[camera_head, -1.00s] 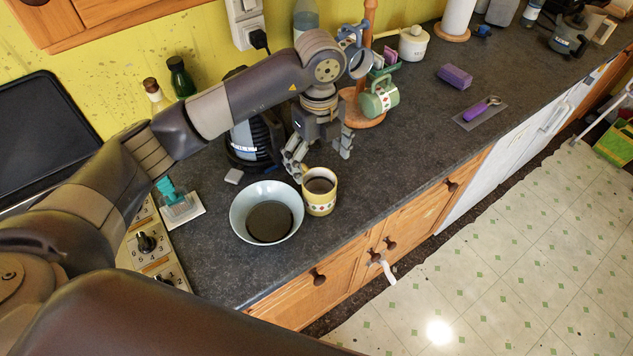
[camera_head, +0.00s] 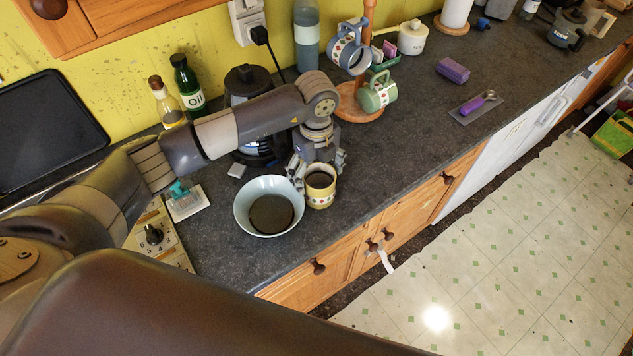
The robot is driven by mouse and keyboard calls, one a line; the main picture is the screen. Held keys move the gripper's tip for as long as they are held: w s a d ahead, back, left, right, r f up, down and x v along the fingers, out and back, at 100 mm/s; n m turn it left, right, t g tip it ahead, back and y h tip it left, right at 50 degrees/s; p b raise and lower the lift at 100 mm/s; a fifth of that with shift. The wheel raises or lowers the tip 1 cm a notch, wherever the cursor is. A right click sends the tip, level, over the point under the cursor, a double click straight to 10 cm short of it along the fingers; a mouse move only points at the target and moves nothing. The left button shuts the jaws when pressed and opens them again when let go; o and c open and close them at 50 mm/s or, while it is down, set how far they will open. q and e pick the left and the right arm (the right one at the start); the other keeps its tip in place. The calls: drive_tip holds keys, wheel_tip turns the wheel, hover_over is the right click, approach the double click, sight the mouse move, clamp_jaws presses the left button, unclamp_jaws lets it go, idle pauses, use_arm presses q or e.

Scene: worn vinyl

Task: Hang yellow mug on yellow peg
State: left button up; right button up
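The yellow mug (camera_head: 321,194), with a patterned band and a dark inside, stands upright on the dark counter, right of a pale bowl. My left gripper (camera_head: 318,168) points down at the mug's far side. Its fingers are spread to either side of the rim, and I see no firm grip; whether they touch it is unclear. A wooden mug tree (camera_head: 368,22) stands farther back, with a blue mug (camera_head: 349,48) and a green mug (camera_head: 377,93) hanging on it. I cannot make out a yellow peg. My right gripper is not in view.
The bowl (camera_head: 243,213) is close beside the yellow mug. A coffee maker (camera_head: 247,83) stands behind my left arm, near an oil bottle (camera_head: 187,84). A purple block (camera_head: 453,70) and a spoon on a mat (camera_head: 465,109) lie right. The counter's middle is clear.

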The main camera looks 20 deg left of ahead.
use_arm(q)
drive_tip(key=c, duration=1.4)
drive_tip(key=shift+r, duration=0.15)
